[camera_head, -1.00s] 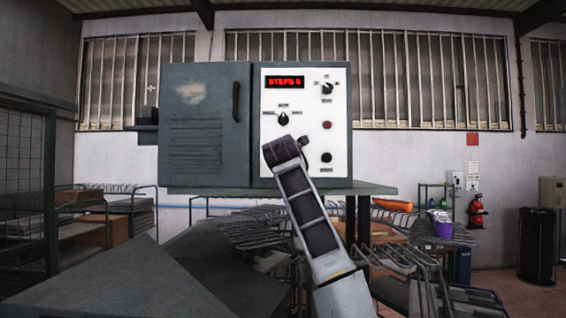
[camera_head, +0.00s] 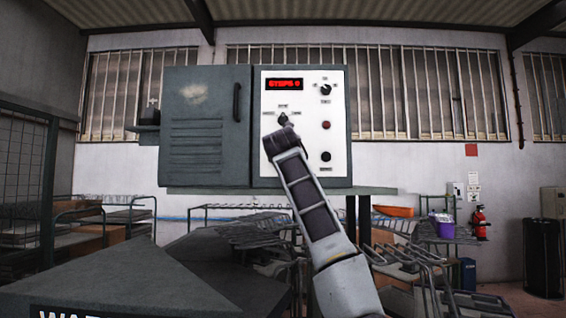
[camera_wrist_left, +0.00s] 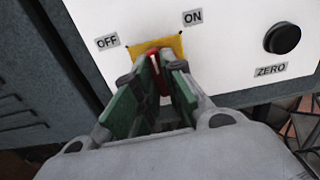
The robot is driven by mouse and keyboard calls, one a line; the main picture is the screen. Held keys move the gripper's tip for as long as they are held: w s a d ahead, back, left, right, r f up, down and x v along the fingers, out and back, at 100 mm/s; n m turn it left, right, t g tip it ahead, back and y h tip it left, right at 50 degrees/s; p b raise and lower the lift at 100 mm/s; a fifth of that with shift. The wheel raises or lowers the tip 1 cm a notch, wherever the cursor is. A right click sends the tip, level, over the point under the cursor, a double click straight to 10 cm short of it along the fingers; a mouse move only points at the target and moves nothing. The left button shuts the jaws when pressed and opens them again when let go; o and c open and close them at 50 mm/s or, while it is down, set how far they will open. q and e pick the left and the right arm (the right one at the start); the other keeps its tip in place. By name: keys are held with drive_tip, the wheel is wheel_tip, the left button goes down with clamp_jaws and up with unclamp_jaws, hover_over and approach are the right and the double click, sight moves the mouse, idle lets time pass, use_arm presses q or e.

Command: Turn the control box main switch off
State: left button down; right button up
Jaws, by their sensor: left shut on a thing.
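The control box (camera_head: 207,155) is a dark grey cabinet with a white panel (camera_head: 338,140) on its right side. In the left wrist view, the main switch is a red handle (camera_wrist_left: 162,82) on a yellow plate (camera_wrist_left: 176,45), with OFF printed to its left and ON to its right. My left gripper (camera_wrist_left: 163,72), with green-sided fingers, is shut on the red handle. The fingers partly hide it, so its exact angle is hard to tell. In the head view a grey arm of mine covers the panel's lower left, hiding the switch and gripper. My right gripper is not in view.
A black ZERO button (camera_wrist_left: 282,38) is right of the switch. In the head view, a lit red display (camera_head: 285,84), an upper right knob (camera_head: 325,89), a middle knob (camera_head: 283,119) and a red button (camera_head: 326,125) are on the panel. Metal racks (camera_head: 235,212) stand below.

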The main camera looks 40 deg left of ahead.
use_arm(q)
drive_tip(key=n+b, duration=0.2)
drive_tip(key=n, duration=0.6)
drive_tip(key=shift+n, duration=0.4)
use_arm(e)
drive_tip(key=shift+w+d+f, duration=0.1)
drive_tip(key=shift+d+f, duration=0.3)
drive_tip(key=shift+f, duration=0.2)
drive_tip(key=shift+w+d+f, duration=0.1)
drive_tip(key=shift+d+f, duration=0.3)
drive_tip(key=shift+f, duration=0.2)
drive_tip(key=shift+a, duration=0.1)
use_arm(q)
drive_tip(key=c, duration=1.5)
unclamp_jaws()
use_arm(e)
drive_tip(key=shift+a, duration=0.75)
